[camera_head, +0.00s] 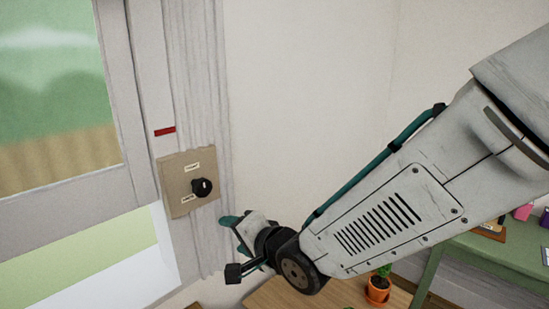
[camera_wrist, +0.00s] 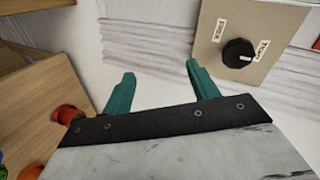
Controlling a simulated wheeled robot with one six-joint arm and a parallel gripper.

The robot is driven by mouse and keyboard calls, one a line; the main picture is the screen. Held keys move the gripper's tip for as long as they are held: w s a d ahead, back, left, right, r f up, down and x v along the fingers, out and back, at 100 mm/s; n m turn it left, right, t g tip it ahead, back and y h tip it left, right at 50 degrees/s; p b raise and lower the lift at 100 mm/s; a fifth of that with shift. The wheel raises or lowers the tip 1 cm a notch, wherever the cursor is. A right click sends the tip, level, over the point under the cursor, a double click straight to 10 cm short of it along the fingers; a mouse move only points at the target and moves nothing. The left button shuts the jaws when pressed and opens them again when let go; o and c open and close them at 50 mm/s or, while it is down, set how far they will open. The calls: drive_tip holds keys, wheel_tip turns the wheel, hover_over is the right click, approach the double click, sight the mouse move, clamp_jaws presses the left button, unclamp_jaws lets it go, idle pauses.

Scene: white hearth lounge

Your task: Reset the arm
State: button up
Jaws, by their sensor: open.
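My gripper (camera_wrist: 158,82) is open and empty in the wrist view, its two green fingers apart with pale wall beyond them. In the head view my gripper (camera_head: 232,234) is at the end of my white arm, below and to the right of a beige panel. This panel (camera_head: 176,196) has a black knob (camera_head: 203,187) and two small labels. The panel (camera_wrist: 270,30) also shows at the upper right of the wrist view, with its black knob (camera_wrist: 238,53) apart from the fingers.
A window (camera_head: 58,85) is at the left, with a small red strip (camera_head: 165,131) on its frame. A wooden table (camera_head: 275,294) stands below my arm, with a potted plant (camera_head: 378,288) on it. A green table (camera_head: 480,248) holding small items is at the right.

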drive_tip(key=s+d+f+n+g+h, duration=0.1)
drive_tip(key=s+d+n+g+h, duration=0.25)
drive_tip(key=d, duration=0.65)
drive_tip(key=s+d+f+n+g+h, duration=0.1)
drive_tip(key=s+d+n+g+h, duration=0.25)
drive_tip(key=d, duration=0.75)
drive_tip(key=s+d+r+h, duration=0.1)
drive_tip(key=s+d+r, duration=0.3)
drive_tip(key=s+d, duration=0.3)
drive_tip(key=s+d+r+m+g+h, duration=0.1)
drive_tip(key=s+d+r, duration=0.3)
drive_tip(key=s+d, duration=0.3)
drive_tip(key=shift+d+h, duration=0.3)
drive_tip(key=shift+d, duration=0.6)
drive_tip(key=shift+c, duration=0.2)
